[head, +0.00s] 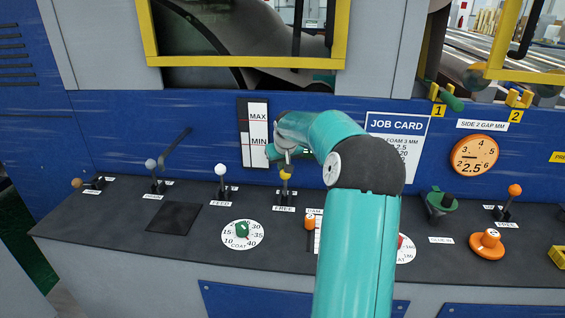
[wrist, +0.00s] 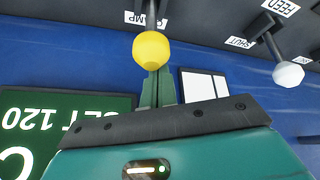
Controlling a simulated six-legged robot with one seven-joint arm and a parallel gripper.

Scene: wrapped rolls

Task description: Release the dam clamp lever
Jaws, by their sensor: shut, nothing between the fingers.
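The dam clamp lever has a yellow ball knob (head: 286,175) and stands on the dark console above a "FREE" label. In the wrist view its yellow ball (wrist: 151,49) is in front of my fingertips, on a grey stem beside a partly hidden label ending in "AMP". My gripper (head: 287,156) is shut and empty, just above and behind the knob in the head view. In the wrist view its green fingers (wrist: 158,88) reach up to the ball and are partly covered by it. I cannot tell whether they touch.
A green coat dial (head: 242,231) sits in front. My arm hides part of the console and the job card (head: 396,128). An orange gap dial (head: 474,155) is at right.

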